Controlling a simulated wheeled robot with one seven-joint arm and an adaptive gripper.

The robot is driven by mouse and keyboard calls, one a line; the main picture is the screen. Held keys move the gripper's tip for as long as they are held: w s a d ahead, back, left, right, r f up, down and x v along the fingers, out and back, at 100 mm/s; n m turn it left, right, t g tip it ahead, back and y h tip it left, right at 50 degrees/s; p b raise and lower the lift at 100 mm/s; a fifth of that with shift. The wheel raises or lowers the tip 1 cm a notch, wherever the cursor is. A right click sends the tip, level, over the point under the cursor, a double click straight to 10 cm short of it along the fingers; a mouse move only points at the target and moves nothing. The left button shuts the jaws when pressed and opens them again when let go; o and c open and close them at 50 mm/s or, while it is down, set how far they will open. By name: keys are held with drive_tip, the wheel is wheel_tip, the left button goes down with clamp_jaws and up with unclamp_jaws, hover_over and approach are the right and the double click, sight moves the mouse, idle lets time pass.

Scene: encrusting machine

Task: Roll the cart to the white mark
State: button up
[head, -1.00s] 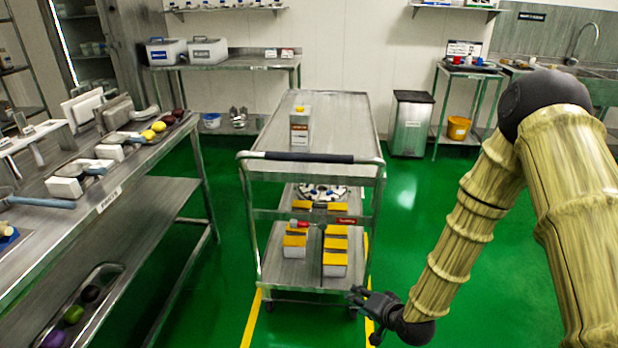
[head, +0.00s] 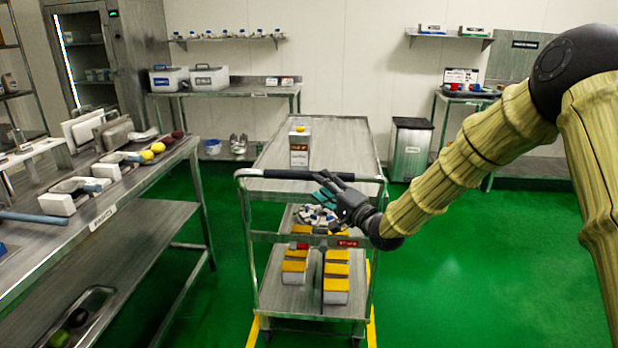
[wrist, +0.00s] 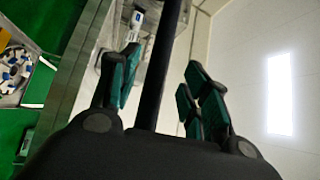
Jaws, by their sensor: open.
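The cart (head: 345,140) is a steel trolley with a black-gripped push handle (head: 290,174) facing me. Its top shelf bears one labelled container (head: 299,148). Its lower shelves hold yellow-lidded boxes (head: 337,270) and a round blue-and-white part (head: 318,217). My gripper (head: 330,186) is open at the right part of the handle. In the wrist view the dark handle bar (wrist: 160,70) runs between the spread fingers (wrist: 160,88), and I cannot tell whether they touch it. Yellow floor lines (head: 371,320) run by the cart's wheels. I see no white mark.
A steel workbench (head: 120,200) with tools stands close on the left. A back table (head: 225,90) and a bin (head: 410,148) stand beyond the cart. Green floor (head: 480,270) is open on the right.

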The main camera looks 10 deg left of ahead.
sight(309, 176)
drive_tip(key=x, duration=0.6)
drive_tip(key=shift+w+a, duration=0.15)
drive_tip(key=shift+a, duration=0.05)
clamp_jaws()
